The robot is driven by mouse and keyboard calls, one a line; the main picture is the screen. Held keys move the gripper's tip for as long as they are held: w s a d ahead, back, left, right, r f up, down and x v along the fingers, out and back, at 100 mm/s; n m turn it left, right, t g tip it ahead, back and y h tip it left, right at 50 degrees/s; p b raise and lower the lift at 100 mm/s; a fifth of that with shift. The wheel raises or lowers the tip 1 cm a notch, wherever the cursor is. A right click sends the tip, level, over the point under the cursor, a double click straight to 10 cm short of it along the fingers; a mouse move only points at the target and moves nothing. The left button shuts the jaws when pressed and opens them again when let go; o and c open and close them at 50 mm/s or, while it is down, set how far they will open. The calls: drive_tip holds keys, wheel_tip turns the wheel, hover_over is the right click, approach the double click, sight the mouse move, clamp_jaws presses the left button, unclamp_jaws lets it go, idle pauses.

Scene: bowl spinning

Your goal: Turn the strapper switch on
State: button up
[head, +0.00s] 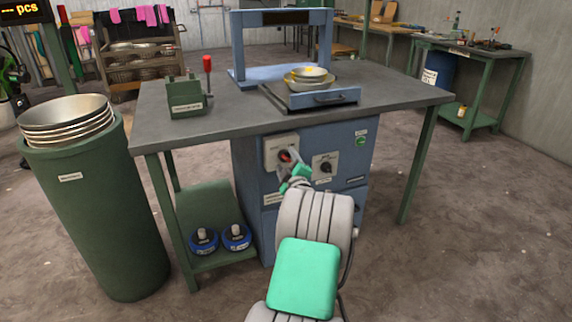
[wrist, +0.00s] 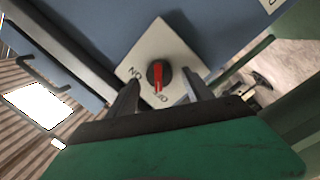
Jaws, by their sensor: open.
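A rotary switch with a red handle on a pale plate (head: 272,158) sits on the front of the blue cabinet under the table. In the wrist view the red knob (wrist: 158,74) shows up close, with an ON label to its left and a partly hidden OFF label below. The red handle points toward the OFF label. My gripper (wrist: 161,79) is open, its two dark fingers on either side of the knob; I cannot tell whether they touch it. In the head view my gripper (head: 290,168) is at the plate and partly hides the knob.
A second switch plate with a black knob (head: 325,167) is just right of my gripper. The table (head: 210,128) overhangs above, bearing a press frame, bowls and a green box with a red lever (head: 208,68). A green bin (head: 95,215) with bowls stands left.

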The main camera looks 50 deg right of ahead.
drive_tip(key=shift+w+d, duration=0.25)
drive_tip(key=shift+w, duration=0.05)
drive_tip(key=shift+c, duration=0.2)
clamp_jaws()
